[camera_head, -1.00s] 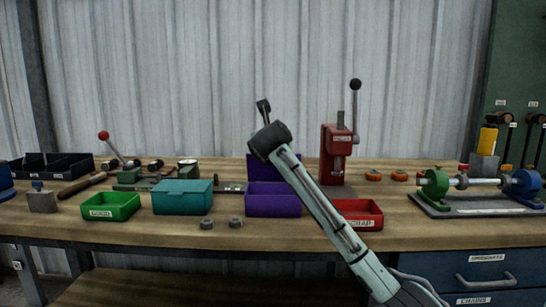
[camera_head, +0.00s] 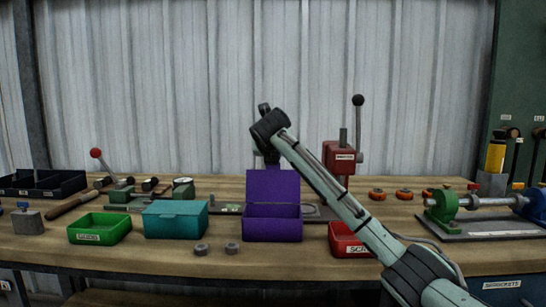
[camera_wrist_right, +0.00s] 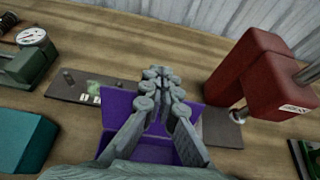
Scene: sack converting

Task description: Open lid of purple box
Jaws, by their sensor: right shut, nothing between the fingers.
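The purple box (camera_head: 272,229) stands on the bench near its front edge. Its lid (camera_head: 272,186) is open and stands upright at the back of the box. In the right wrist view, part of the purple box and lid (camera_wrist_right: 118,104) shows behind and around the fingers. My right gripper (camera_wrist_right: 168,78) is shut with nothing between its fingers. In the head view my right arm reaches in from the lower right, and its wrist is just above the lid's top edge; the fingers are mostly hidden there. My left gripper is not in view.
A teal box (camera_head: 176,221) with a shut lid and a green tray (camera_head: 99,229) stand left of the purple box. A red tray (camera_head: 346,240) and a red press (camera_head: 340,158) are on its right. Two nuts (camera_head: 201,249) lie in front.

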